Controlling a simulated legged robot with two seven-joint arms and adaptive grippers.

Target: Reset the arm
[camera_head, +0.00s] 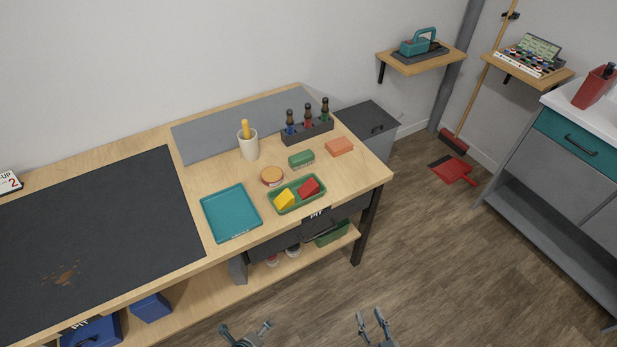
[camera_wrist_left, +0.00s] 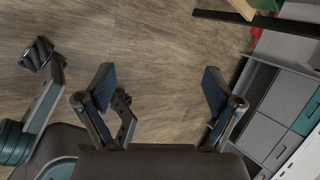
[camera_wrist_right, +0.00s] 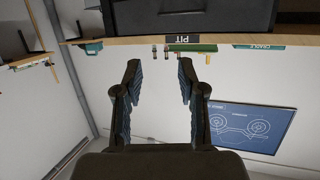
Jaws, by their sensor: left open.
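My left gripper (camera_head: 245,326) shows at the bottom edge of the head view, over the floor in front of the workbench. In the left wrist view it (camera_wrist_left: 158,76) is open, with bare floor between its fingers. My right gripper (camera_head: 370,315) is to the right of it, also low in the head view and clear of the bench. In the right wrist view it (camera_wrist_right: 159,70) is open and empty, its fingers parted with a pale wall behind. Neither gripper touches anything. Most of both arms is out of the head view.
The workbench (camera_head: 222,174) carries a teal tray (camera_head: 231,213), a green tray (camera_head: 275,206) with yellow and red pieces, a cup (camera_head: 248,148) and a bottle rack (camera_head: 308,132). A grey cabinet (camera_head: 560,165) stands at right. The floor (camera_head: 440,260) between is clear.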

